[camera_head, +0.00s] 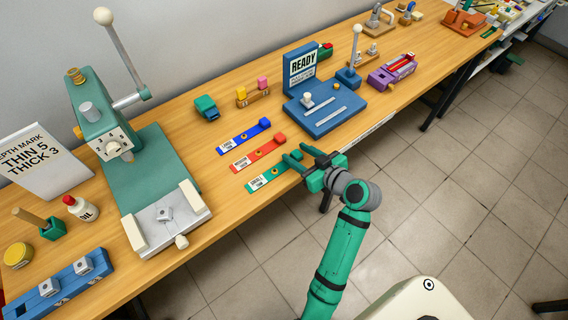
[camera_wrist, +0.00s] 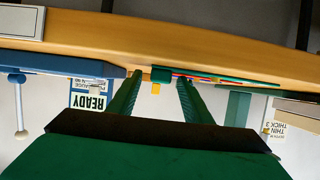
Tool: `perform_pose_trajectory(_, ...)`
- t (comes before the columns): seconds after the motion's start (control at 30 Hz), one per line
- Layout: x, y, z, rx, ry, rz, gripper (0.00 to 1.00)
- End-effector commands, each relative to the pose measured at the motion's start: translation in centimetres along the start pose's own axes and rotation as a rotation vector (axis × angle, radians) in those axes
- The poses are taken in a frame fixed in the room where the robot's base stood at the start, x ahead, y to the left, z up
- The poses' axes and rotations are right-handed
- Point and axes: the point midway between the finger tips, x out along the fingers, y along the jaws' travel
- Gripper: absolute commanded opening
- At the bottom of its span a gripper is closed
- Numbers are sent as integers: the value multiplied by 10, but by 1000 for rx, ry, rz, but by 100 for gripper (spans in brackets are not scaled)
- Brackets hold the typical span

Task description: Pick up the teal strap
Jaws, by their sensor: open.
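The teal strap (camera_head: 268,181) lies flat on the wooden bench near its front edge, with a white label at its left end. It is the nearest of three straps. Its right end is partly hidden behind my gripper (camera_head: 294,152). My gripper is open, with its two green fingers pointing left over the bench by that end. In the wrist view, which looks upside down, a teal block (camera_wrist: 161,74) shows between the fingertips of my gripper (camera_wrist: 160,78). I cannot tell whether the fingers touch it.
A red strap (camera_head: 258,155) and a blue strap (camera_head: 245,136) lie just behind. A blue stand with a READY sign (camera_head: 303,66) is to the right, and a green press (camera_head: 150,180) is to the left. The floor in front of the bench is clear.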

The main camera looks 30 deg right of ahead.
Motion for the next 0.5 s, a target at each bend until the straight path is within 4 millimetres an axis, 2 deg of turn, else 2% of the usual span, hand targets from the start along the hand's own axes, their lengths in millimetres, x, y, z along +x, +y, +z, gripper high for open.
perform_pose_trajectory(0.03,0,0,0,0,0,0,45)
perform_pose_trajectory(0.2,0,0,0,0,0,0,5)
perform_pose_trajectory(0.23,0,0,0,0,0,0,1)
perform_pose_trajectory(0.5,-1,1,0,0,0,1,1)
